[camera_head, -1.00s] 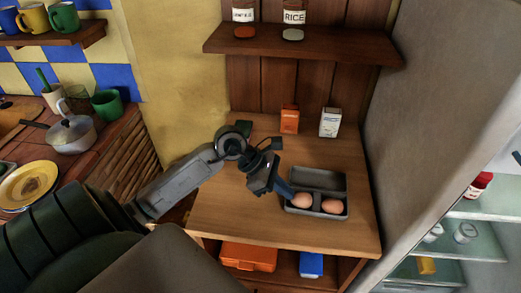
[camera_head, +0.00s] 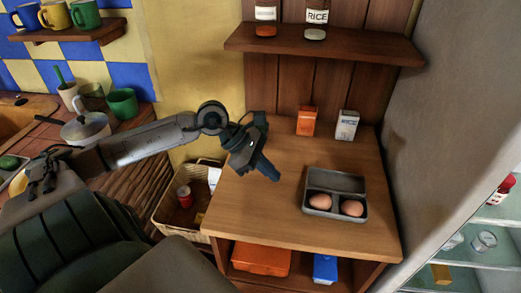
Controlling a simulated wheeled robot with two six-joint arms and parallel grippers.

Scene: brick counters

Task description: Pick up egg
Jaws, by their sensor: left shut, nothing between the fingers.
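Two brown eggs sit in the front part of a dark grey egg tray, the left egg (camera_head: 320,201) and the right egg (camera_head: 352,208). The tray (camera_head: 337,183) stands on the wooden counter, and its back part looks empty. My left gripper (camera_head: 272,173) is shut and empty. It is above the counter, to the left of the tray and apart from both eggs. My right gripper is not in view.
An orange box (camera_head: 306,121) and a white box (camera_head: 347,125) stand at the counter's back. A wooden shelf (camera_head: 320,46) with jars hangs above. A pale wall (camera_head: 440,130) bounds the right. A basket (camera_head: 172,205) is at the left. The counter's front left is clear.

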